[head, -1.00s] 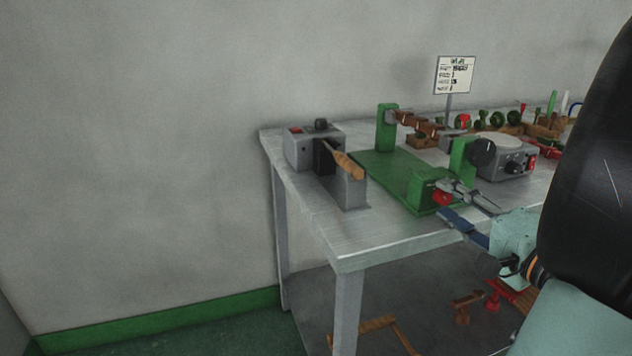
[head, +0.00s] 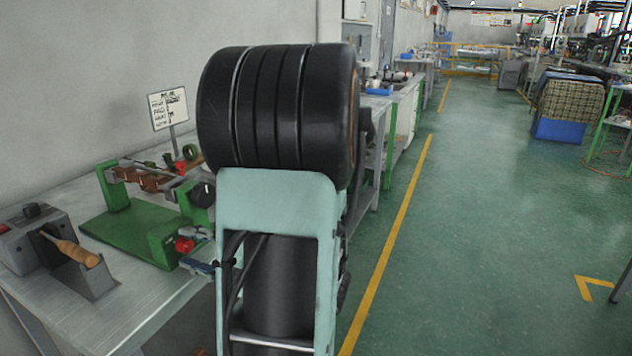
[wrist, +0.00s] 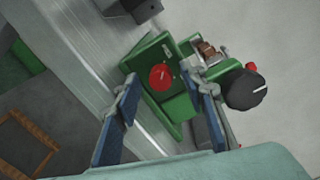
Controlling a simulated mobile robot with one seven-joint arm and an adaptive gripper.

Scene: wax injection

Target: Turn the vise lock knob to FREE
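The red round knob (wrist: 161,78), which looks like the vise lock knob, sits on the end block of the green vise (wrist: 150,55). It also shows in the head view (head: 184,245). Small pale marks lie beside it, too small to read, so its setting cannot be told. My gripper (wrist: 160,88) is open, its two blue-padded fingers on either side of the red knob in the picture. No contact with the knob shows. In the head view my gripper (head: 198,266) is just in front of the knob, partly hidden by my arm.
A larger black knob (wrist: 245,89) with a white line is close to the right finger. A grey unit with a wooden-handled tool (head: 72,250) stands left on the metal table (head: 130,300). A sign (head: 168,108) stands behind. A green-floored aisle (head: 470,230) is open at right.

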